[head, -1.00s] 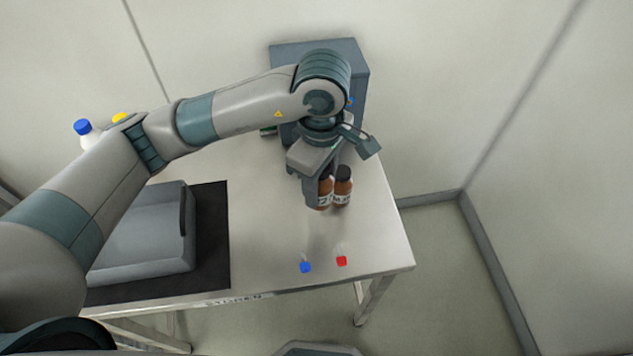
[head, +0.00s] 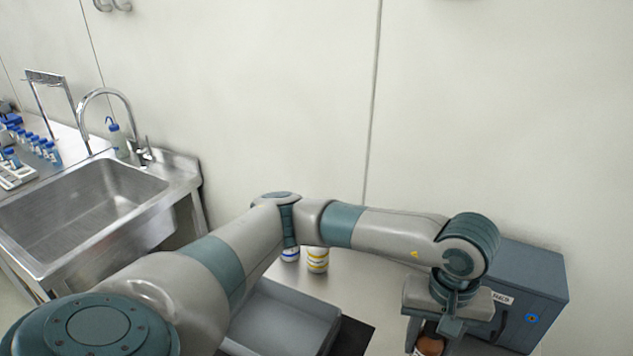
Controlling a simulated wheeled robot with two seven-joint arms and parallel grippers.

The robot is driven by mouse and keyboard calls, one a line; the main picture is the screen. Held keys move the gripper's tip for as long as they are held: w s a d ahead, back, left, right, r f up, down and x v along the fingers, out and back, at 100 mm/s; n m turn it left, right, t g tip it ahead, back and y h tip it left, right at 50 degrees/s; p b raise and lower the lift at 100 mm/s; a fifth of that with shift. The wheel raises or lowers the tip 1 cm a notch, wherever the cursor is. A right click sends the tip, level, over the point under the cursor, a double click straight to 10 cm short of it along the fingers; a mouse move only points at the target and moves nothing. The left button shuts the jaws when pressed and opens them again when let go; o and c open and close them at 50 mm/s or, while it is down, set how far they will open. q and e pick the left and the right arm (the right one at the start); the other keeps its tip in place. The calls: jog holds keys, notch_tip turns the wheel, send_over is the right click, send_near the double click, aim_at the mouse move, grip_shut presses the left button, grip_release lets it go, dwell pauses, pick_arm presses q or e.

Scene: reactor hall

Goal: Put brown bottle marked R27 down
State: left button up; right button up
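My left arm reaches in from the left, and its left gripper (head: 433,330) points down at the bottom edge of the head view. A brown bottle (head: 430,346) shows only its top, between the gripper's fingers. Its label is out of frame, so I cannot read a mark. The fingertips and the bottle's base are cut off, so I cannot tell whether the fingers grip it or whether it stands on the table (head: 375,290). The second brown bottle is not visible now. My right gripper is not in view.
A grey-blue cabinet (head: 535,275) stands close right of the gripper. A yellow-banded white bottle (head: 317,261) and a blue-banded one (head: 290,254) stand behind my arm. A grey case (head: 285,318) lies on a black mat (head: 350,337). A sink (head: 85,205) is at left.

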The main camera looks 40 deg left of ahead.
pick_arm(q)
jog(key=s+a+r+m+p, duration=0.1)
jog(key=a+r+m+p, duration=0.1)
jog(key=a+r+m, duration=0.3)
jog(key=shift+a+m+p, duration=0.3)
jog(key=shift+a+m, duration=0.1)
jog(key=shift+a, duration=0.8)
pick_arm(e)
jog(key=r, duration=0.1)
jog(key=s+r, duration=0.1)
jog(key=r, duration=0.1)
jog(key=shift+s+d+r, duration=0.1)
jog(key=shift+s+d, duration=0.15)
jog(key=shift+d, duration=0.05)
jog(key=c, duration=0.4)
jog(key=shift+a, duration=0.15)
